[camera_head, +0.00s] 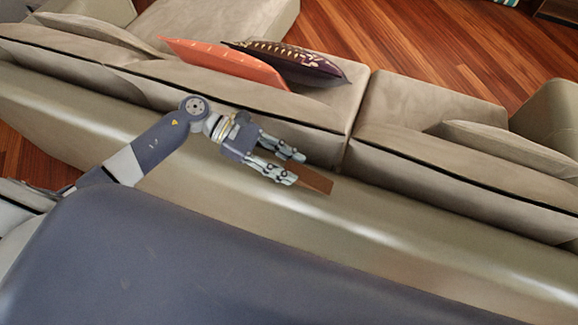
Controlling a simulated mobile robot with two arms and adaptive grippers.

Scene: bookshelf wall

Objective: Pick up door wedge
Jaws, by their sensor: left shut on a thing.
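The door wedge (314,180) is a brown, wood-coloured piece in the middle of the head view. My left gripper (292,169) is shut on it, and the wedge sticks out past the fingertips to the right. The fingers hide its near end. The gripper and wedge show over the back of the beige sofa; I cannot tell how far above it they are. My right gripper is not in view.
The long beige sofa (420,212) runs across the view. An orange cushion (222,62) and a dark patterned cushion (292,62) lie on it. Wooden floor (430,45) shows beyond. My own grey-blue body fills the lower left.

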